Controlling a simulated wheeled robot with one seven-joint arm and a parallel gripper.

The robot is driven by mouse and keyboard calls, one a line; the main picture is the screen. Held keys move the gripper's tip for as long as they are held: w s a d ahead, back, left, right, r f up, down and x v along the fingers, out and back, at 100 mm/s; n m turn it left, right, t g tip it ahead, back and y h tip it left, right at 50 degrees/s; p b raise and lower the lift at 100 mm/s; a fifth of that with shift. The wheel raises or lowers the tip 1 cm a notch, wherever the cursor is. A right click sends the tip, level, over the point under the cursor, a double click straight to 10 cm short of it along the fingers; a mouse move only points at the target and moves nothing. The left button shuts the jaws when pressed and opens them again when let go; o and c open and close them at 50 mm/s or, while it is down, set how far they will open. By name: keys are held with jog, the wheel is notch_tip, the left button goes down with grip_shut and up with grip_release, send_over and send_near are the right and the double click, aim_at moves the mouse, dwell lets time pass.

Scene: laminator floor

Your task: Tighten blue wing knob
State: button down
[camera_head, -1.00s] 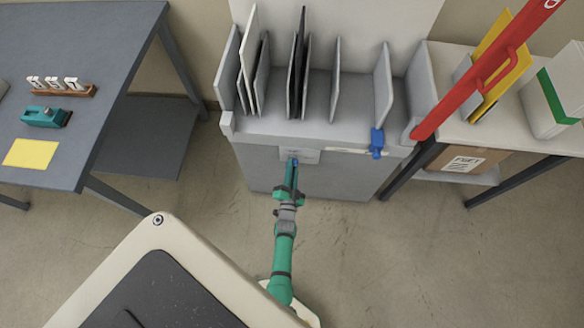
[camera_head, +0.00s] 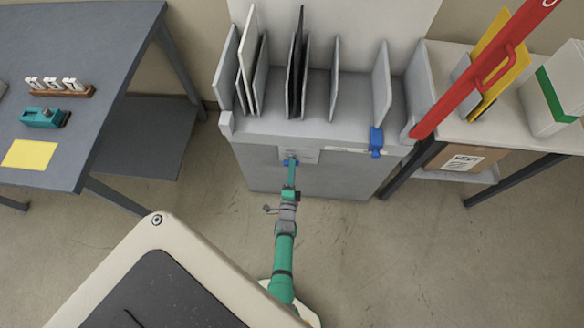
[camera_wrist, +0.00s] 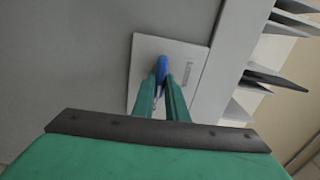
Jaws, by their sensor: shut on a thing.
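The blue wing knob (camera_head: 291,162) sits on a pale plate (camera_head: 312,155) on the front of the grey sorter cabinet. In the wrist view the knob (camera_wrist: 161,67) shows between the fingertips of my gripper (camera_wrist: 164,82), against the pale plate (camera_wrist: 142,60). The fingers hide part of the knob.
A second blue part (camera_head: 376,141) is on the cabinet's front right. The cabinet (camera_head: 320,180) holds upright dividers. A red bar (camera_head: 470,88) slants across the right side table (camera_head: 500,130). A grey table (camera_head: 85,75) stands at left. The floor before the cabinet is clear.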

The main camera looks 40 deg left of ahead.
jog(key=shift+w+m, duration=0.15)
jog(key=shift+m, duration=0.25)
jog(key=c, duration=1.8)
grip_release()
jog(key=shift+o, duration=0.2)
jog(key=v, duration=1.1)
jog(key=shift+a, duration=0.1)
